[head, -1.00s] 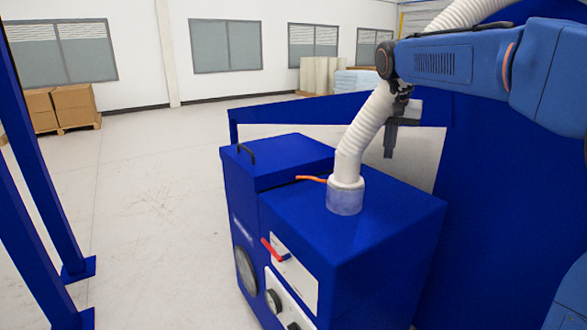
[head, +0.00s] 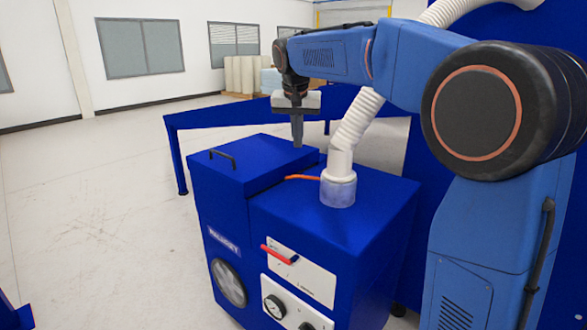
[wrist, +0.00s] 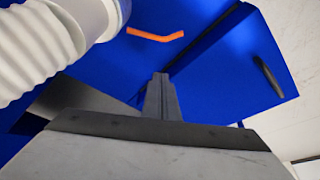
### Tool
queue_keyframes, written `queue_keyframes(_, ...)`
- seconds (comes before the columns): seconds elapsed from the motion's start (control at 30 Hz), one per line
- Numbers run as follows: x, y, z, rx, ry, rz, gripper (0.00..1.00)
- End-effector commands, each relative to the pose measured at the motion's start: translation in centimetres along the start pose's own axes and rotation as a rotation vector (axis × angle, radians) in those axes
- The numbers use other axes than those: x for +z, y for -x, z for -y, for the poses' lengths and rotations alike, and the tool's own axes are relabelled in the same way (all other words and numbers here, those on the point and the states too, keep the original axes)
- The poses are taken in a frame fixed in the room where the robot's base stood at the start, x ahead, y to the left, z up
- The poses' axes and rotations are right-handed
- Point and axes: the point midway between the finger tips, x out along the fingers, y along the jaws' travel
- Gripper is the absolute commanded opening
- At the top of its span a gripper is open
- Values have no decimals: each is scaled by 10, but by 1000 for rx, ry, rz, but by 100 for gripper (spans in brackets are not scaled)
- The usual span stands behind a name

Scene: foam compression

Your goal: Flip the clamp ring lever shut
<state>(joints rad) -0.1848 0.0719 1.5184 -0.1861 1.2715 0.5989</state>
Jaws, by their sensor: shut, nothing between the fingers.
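The orange clamp ring lever (head: 302,177) sticks out to the left from the collar (head: 338,189) at the foot of the white hose (head: 355,122), above the blue machine's top. In the wrist view the lever (wrist: 155,37) lies beyond my fingertips, beside the white hose (wrist: 40,50). My gripper (head: 297,145) is shut and empty, pointing down above the machine top, left of the hose. It appears apart from the lever. In the wrist view my shut fingers (wrist: 161,78) show at the centre. The clamp ring itself is hard to make out.
The blue machine (head: 375,215) has a raised left section with a black handle (head: 222,158). A red lever (head: 277,254) and a gauge (head: 274,307) are on its front. A blue frame (head: 215,117) stands behind.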

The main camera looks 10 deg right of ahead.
Motion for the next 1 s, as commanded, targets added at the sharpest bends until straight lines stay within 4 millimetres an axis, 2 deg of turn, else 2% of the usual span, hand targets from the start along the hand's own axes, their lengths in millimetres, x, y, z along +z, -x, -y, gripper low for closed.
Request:
queue_keyframes(0.13,0,-4,0,1,0,1,0)
queue_keyframes(0.27,0,-17,0,1,0,1,0)
queue_keyframes(0.77,0,-103,0,2,0,3,0)
queue_keyframes(1.0,29,-89,0,-1,1,0,0)
